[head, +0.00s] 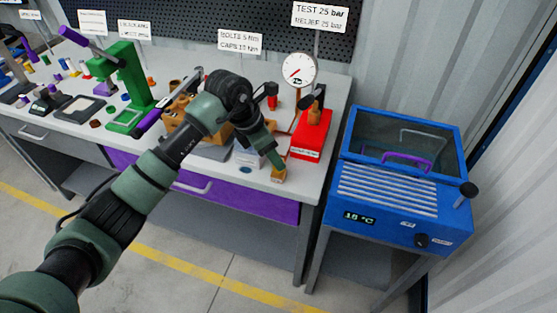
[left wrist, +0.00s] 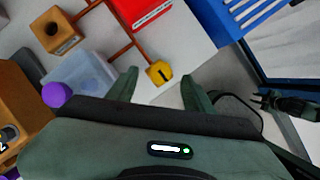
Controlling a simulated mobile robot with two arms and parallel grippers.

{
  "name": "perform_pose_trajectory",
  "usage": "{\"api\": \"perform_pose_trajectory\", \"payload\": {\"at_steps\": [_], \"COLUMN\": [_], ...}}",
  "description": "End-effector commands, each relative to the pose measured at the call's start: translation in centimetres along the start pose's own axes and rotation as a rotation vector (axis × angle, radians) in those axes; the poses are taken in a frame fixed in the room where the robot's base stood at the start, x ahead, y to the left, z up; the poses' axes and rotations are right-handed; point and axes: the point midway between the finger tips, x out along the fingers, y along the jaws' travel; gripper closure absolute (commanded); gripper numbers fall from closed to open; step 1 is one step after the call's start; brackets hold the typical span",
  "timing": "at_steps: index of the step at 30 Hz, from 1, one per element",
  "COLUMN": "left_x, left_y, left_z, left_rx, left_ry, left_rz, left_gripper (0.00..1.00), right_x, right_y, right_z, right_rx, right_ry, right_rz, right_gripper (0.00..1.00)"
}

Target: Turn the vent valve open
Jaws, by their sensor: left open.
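A small yellow block with a dark mark on its face (left wrist: 159,73), apparently the vent valve, sits at the end of a copper pipe near the bench edge. It also shows at the bench's front edge in the head view (head: 279,176). My left gripper (left wrist: 159,88) is open, with its two fingers apart on either side of the block's near side; I cannot tell whether they touch it. In the head view the left gripper (head: 273,160) points down at the block and partly hides it. A dark green gripper-like part, apparently my right gripper (left wrist: 277,103), shows at the right of the left wrist view.
A red box (head: 311,135) and a pressure gauge (head: 299,69) stand behind the block. A clear tub (left wrist: 82,78) and a brass block (left wrist: 54,31) are to its left. A blue chiller cabinet (head: 400,185) stands right of the bench. Floor in front is clear.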

Motion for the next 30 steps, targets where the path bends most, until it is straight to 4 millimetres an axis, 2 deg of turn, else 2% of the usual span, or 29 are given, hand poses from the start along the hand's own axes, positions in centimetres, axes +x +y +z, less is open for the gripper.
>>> {"api": "perform_pose_trajectory", "payload": {"at_steps": [3, 9, 19, 24, 25, 30], "left_x": [1.9, 4.0, 4.5, 4.5, 4.5, 4.5], "left_y": [-0.2, -0.1, -0.1, -0.1, -0.1, -0.1], "left_z": [0.1, 0.1, 0.1, 0.1, 0.1, 0.1], "left_rx": [-0.002, -0.001, 0.001, 0.000, 0.000, -0.004], "left_ry": [0.001, -0.002, -0.003, -0.003, -0.003, -0.003], "left_rz": [-0.005, -0.003, -0.001, -0.002, -0.002, 0.000], "left_gripper": [0.48, 0.48, 0.48, 0.96, 1.00, 1.00], "right_x": [-0.6, -0.9, -0.9, -0.9, -0.9, -0.9], "right_y": [0.0, 0.0, 0.0, -0.1, -0.1, -0.1], "right_z": [-0.1, -0.1, -0.1, -0.1, -0.1, -0.1], "right_rx": [0.000, 0.000, -0.001, -0.002, -0.002, -0.002], "right_ry": [0.000, 0.000, 0.000, 0.001, 0.001, 0.001], "right_rz": [0.000, 0.000, -0.001, -0.001, -0.001, -0.001], "right_gripper": [0.76, 0.76, 0.76, 0.76, 0.76, 0.76]}}
